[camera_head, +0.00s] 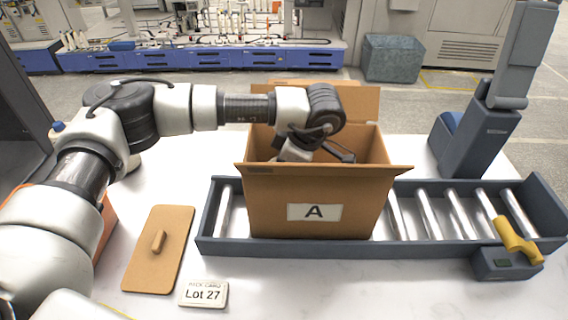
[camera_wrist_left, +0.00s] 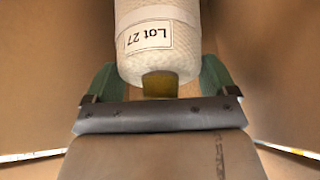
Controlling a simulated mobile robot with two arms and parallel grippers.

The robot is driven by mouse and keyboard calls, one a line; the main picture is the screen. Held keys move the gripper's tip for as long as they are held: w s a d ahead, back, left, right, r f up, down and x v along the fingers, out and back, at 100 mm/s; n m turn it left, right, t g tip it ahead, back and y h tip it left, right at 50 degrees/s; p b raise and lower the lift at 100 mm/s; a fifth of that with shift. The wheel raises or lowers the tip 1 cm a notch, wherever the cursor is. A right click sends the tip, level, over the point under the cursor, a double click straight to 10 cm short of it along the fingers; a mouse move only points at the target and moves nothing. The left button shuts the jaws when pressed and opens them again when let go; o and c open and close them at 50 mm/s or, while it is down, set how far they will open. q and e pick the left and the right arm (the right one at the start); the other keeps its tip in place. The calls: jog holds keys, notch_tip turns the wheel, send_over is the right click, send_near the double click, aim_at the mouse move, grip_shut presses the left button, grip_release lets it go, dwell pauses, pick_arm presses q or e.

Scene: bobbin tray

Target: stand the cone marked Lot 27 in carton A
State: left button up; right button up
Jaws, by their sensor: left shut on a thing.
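The cone (camera_wrist_left: 158,48) is white wound yarn with a "Lot 27" label, upside down in the left wrist view, and a brownish core end (camera_wrist_left: 160,86). My left gripper (camera_wrist_left: 160,80) is shut on it at this core end, with green fingers on both sides. Carton A (camera_head: 314,212) is an open brown box on the roller conveyor, flaps out. My left arm reaches over it and the wrist dips inside; the front wall hides the fingers and cone in the head view. Brown carton walls (camera_wrist_left: 270,60) surround the gripper in the wrist view. I cannot tell whether the cone touches the floor.
The roller conveyor (camera_head: 420,246) has free rollers right of the carton and a yellow handle (camera_head: 517,240). A brown board with a knob (camera_head: 160,262) and a "Lot 27" card (camera_head: 204,293) lie on the white table (camera_head: 350,290). A dark upright (camera_head: 480,140) stands at right.

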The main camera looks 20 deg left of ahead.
pick_arm(q)
jog(key=o, duration=1.2)
jog(key=shift+o, duration=0.2)
jog(key=shift+r, duration=0.1)
